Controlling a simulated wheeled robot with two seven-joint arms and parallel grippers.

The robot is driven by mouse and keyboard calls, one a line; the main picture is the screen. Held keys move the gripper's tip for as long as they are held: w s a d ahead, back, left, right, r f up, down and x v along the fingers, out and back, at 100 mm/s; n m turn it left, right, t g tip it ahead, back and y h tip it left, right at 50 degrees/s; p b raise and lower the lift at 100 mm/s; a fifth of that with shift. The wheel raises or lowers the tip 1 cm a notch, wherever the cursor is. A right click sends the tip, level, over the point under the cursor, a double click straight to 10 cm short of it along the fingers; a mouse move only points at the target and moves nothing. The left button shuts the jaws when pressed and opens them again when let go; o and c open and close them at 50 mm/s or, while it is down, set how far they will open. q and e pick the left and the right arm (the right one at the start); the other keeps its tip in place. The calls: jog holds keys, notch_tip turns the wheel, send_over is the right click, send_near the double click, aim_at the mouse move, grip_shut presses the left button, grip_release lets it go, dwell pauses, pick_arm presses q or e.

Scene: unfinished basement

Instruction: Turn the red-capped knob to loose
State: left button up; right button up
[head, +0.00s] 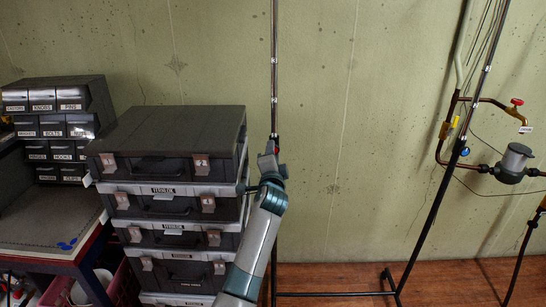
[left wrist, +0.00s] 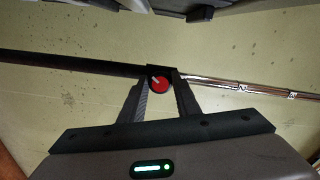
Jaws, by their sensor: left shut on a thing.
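The red-capped knob (left wrist: 160,83) shows in the left wrist view on a dark collar, where the pole (left wrist: 235,87) changes from black to shiny metal. A pale mark on its red cap slants toward the upper left. My left gripper (left wrist: 160,88) has one finger on each side of the knob and is shut on it. My right gripper is in neither view.
A stack of dark cases (head: 168,133) stands just left of my left arm. A second pole has a blue-capped knob (head: 465,152). Pipes with a red valve handle (head: 517,102) are on the right. Labelled drawers (head: 55,130) stand far left. The wall between the poles is bare.

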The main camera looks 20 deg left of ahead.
pick_arm(q)
jog(key=shift+f+n+b, duration=0.15)
jog(key=shift+n+b, duration=0.75)
jog(key=shift+n, duration=2.9)
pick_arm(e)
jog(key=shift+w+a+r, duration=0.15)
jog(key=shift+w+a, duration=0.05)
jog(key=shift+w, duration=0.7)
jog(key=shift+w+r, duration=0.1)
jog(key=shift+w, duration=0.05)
pick_arm(q)
jog(key=o, duration=1)
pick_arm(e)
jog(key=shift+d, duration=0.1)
